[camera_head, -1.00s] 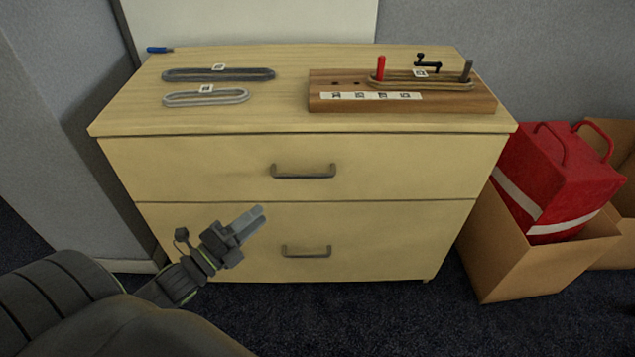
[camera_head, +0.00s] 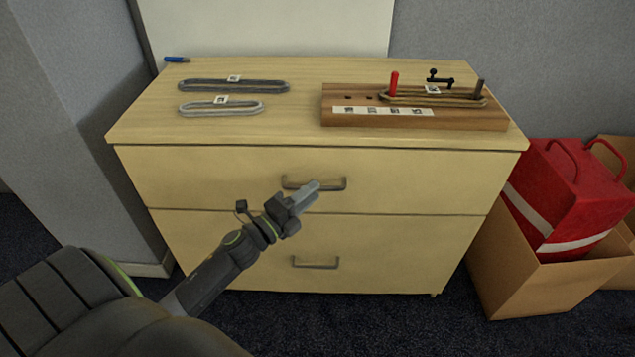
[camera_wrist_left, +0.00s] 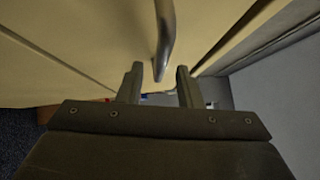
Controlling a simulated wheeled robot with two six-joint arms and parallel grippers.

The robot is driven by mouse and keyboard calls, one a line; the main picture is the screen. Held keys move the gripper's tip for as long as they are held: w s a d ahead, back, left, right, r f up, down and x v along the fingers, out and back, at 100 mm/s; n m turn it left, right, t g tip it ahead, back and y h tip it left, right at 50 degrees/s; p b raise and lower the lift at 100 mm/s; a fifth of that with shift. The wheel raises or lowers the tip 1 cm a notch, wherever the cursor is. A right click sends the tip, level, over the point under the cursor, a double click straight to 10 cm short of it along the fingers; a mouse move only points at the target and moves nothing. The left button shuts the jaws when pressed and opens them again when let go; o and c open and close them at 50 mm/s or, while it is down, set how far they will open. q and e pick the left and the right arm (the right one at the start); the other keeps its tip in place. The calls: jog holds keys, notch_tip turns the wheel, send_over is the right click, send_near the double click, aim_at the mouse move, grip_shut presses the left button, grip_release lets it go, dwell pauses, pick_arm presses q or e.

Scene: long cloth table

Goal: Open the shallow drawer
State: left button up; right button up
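The dresser's upper drawer (camera_head: 200,178) is the shallower of two and looks shut. Its grey bar handle (camera_head: 337,188) is partly covered by my left gripper (camera_head: 310,192) in the head view. In the left wrist view, my left gripper (camera_wrist_left: 158,82) is open. The handle (camera_wrist_left: 165,40) shows between and just beyond its fingertips, with a gap to each finger. I cannot tell whether the tips reach past the bar. My right gripper is not in view.
The lower drawer (camera_head: 210,250) has its own handle (camera_head: 316,263). On the dresser top (camera_head: 290,75) are a wooden board (camera_head: 335,118) with pegs, two belt loops and a blue pen-like item (camera_head: 176,59). A box (camera_head: 535,285) holding a red bag (camera_head: 565,190) stands right.

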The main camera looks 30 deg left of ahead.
pick_arm(q)
jog(key=shift+x, duration=1.5)
grip_shut()
